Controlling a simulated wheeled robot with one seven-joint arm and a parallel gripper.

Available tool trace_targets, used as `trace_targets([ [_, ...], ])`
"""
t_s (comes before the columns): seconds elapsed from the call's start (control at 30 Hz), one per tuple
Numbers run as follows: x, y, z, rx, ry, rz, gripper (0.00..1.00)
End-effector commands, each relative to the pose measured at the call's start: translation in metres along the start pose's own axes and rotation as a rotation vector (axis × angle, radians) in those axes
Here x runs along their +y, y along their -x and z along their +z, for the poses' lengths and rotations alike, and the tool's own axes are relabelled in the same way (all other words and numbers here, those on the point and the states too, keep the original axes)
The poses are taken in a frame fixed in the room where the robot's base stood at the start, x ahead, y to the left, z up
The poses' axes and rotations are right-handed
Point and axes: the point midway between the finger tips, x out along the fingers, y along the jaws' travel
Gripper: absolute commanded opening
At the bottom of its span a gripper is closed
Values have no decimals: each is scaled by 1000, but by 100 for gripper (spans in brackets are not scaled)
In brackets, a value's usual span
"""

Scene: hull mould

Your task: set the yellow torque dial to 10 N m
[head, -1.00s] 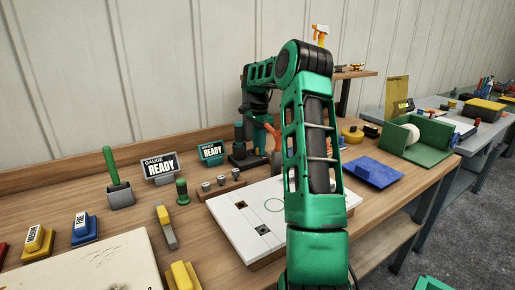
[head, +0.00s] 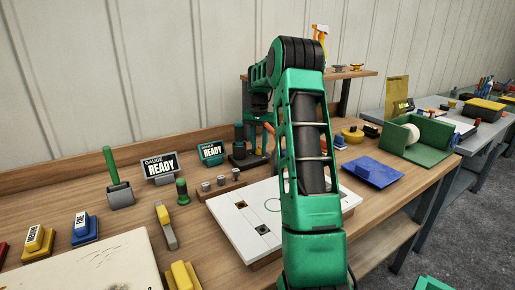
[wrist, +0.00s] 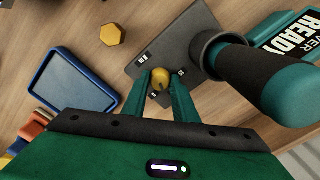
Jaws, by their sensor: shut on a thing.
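In the wrist view, the yellow torque dial (wrist: 161,78) sits on a dark plate (wrist: 180,45) with small white marks around it, too small to read surely. My gripper (wrist: 161,86) has its two green fingers shut on the dial, one on each side. A teal and black torque driver (wrist: 275,80) stands in a round holder on the same plate. In the head view, the driver (head: 239,140) stands at the back of the bench, and my own arm hides the dial and my fingertips.
A teal-framed display reading READY (head: 211,152) stands close beside the driver. A blue-rimmed tray (wrist: 72,80) and a yellow hexagonal piece (wrist: 113,34) lie near the plate. A white board (head: 240,222) lies in front on the bench. A gauge display (head: 160,167) stands further left.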

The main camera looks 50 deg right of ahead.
Motion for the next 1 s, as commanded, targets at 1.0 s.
trace_targets([
  [1.0,-4,3,-2,10,228,-5,33],
])
